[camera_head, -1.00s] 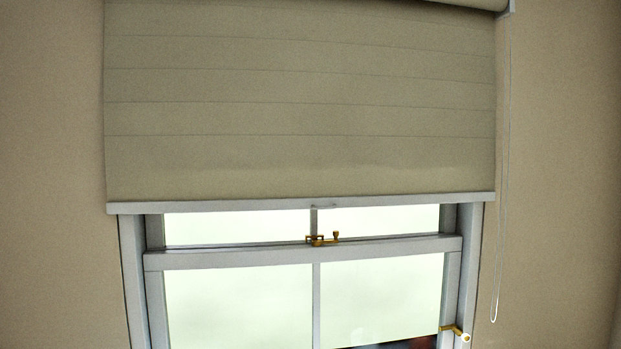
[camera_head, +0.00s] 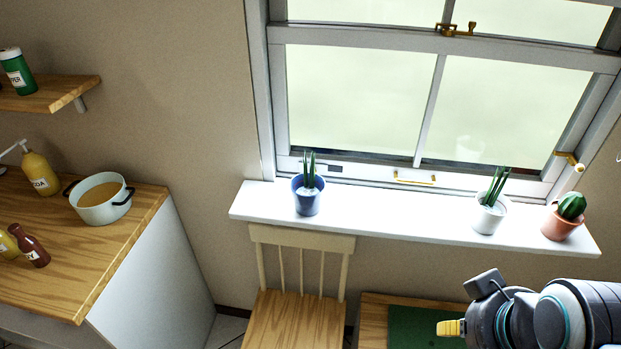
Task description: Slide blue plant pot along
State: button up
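The blue plant pot (camera_head: 307,201) stands upright near the left end of the white window sill (camera_head: 400,217), with thin green leaves rising from it. My arm comes in from the lower right.
A white pot (camera_head: 487,218) and a terracotta pot (camera_head: 562,224) with a cactus stand on the sill's right part. The sill between blue and white pots is clear. A wooden chair (camera_head: 300,318) stands below the blue pot. A counter (camera_head: 130,235) with a cooking pot (camera_head: 101,205) is left.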

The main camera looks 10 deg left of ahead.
aim_at(308, 190)
jog(key=j+u, duration=0.1)
jog(key=u, duration=0.25)
jog(key=i+j+u, duration=0.1)
jog(key=u, duration=0.3)
jog(key=i+l, duration=0.05)
